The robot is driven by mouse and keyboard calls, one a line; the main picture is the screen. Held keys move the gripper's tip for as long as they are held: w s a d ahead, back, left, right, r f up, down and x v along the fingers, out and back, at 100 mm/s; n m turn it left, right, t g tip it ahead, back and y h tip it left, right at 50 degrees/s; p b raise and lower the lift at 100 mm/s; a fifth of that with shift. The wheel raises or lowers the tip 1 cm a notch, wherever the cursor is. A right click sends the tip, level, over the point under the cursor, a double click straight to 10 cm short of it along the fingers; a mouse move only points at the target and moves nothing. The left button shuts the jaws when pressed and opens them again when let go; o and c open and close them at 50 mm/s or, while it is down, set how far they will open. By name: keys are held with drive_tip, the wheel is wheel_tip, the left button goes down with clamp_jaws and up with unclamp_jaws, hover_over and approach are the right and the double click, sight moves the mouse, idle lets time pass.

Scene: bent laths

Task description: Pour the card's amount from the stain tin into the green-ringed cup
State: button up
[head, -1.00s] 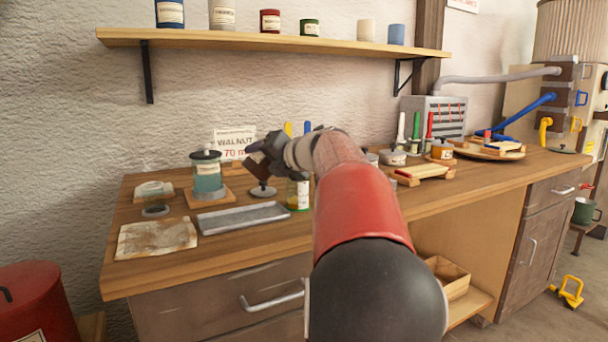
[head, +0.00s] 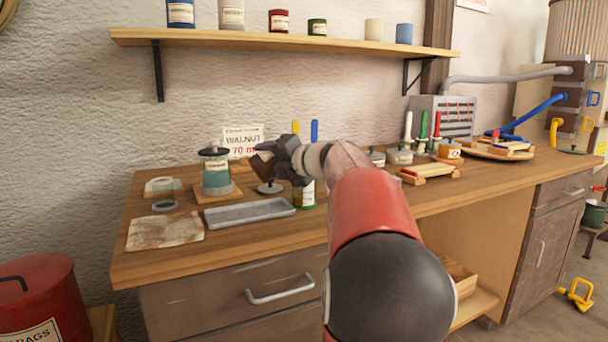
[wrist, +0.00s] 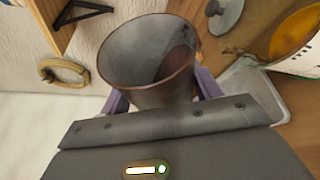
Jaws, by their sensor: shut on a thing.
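My gripper (head: 280,160) is shut on a dark brown tin (head: 261,168), above the back of the bench. In the wrist view the tin (wrist: 147,85) is between the purple fingers, with its open mouth showing and dark brown inside. The card (head: 243,138) reads WALNUT and 70 m, its end hidden behind my gripper.
A lidded blue-green jar (head: 216,176) stands on a wooden board. A grey tray (head: 250,212) and stained cloth (head: 165,232) lie in front. A shelf (head: 290,43) hangs above.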

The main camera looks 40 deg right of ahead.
drive_tip(key=shift+d+r+m+t+b, duration=0.1)
drive_tip(key=shift+r+m+t+b, duration=0.35)
drive_tip(key=shift+m+b, duration=0.5)
idle(0.8)
drive_tip(key=shift+d+r+p, duration=0.1)
drive_tip(key=shift+r+p, duration=0.1)
drive_tip(key=shift+p, duration=0.15)
drive_tip(key=shift+r+y+p, duration=0.1)
drive_tip(key=shift+y+p, duration=0.2)
drive_tip(key=shift+p, duration=0.2)
drive_tip(key=shift+m, duration=0.25)
drive_tip(key=shift+d+r+m+t, duration=0.15)
drive_tip(key=shift+m+t, duration=0.1)
drive_tip(key=shift+m, duration=0.05)
